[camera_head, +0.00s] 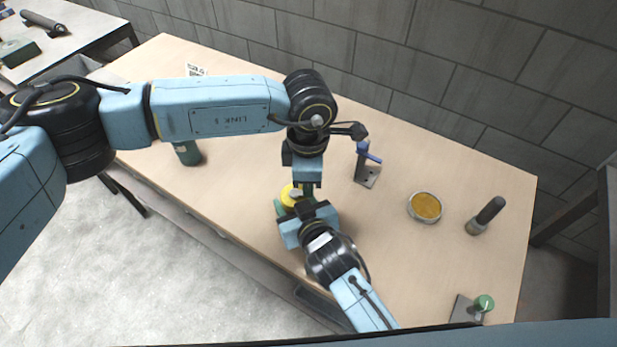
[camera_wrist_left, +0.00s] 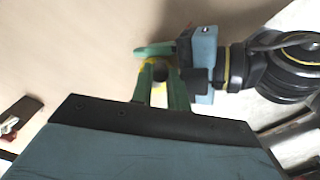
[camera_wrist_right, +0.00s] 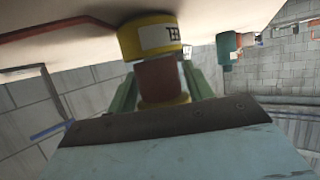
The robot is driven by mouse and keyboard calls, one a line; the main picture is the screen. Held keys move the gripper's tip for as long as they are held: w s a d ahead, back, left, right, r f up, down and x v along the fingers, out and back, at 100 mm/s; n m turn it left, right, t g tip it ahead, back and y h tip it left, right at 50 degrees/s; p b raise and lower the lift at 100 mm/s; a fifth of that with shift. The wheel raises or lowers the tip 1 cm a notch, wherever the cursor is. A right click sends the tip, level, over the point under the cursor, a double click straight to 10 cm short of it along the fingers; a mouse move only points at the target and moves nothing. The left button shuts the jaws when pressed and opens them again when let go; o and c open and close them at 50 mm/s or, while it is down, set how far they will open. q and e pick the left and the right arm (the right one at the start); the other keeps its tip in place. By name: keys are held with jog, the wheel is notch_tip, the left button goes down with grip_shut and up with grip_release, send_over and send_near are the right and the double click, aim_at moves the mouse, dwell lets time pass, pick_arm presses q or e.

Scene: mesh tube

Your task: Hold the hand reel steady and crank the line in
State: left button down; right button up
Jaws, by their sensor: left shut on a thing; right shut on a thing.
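The hand reel (camera_head: 288,196) has a yellow body with a pale patch on top. It is at the near edge of the table, mostly covered by my grippers. My right gripper (camera_head: 292,205) comes in low from the front; in the right wrist view its green fingers are shut on the reel's red-brown grip (camera_wrist_right: 160,80), beside a yellow drum with a white label (camera_wrist_right: 158,37). My left gripper (camera_head: 307,192) points down from above at the reel. In the left wrist view its green fingers (camera_wrist_left: 161,78) are closed around a small dark part, seemingly the crank knob, with yellow behind. The line cannot be made out.
On the table (camera_head: 240,175) stand a bracket with a blue lever (camera_head: 368,160), a dish of amber material (camera_head: 425,207), a dark-handled tool (camera_head: 487,214), a green-knobbed plate (camera_head: 470,308) and a green cylinder (camera_head: 188,153). A block wall runs behind. My two grippers are very close together.

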pick_arm(q)
jog(key=shift+w, duration=0.1)
jog(key=c, duration=1.4)
grip_release()
jog(key=shift+c, duration=0.2)
jog(key=shift+o, duration=0.5)
jog(key=shift+r, duration=0.1)
jog(key=shift+a+r, duration=0.1)
jog(key=shift+r, duration=3.85)
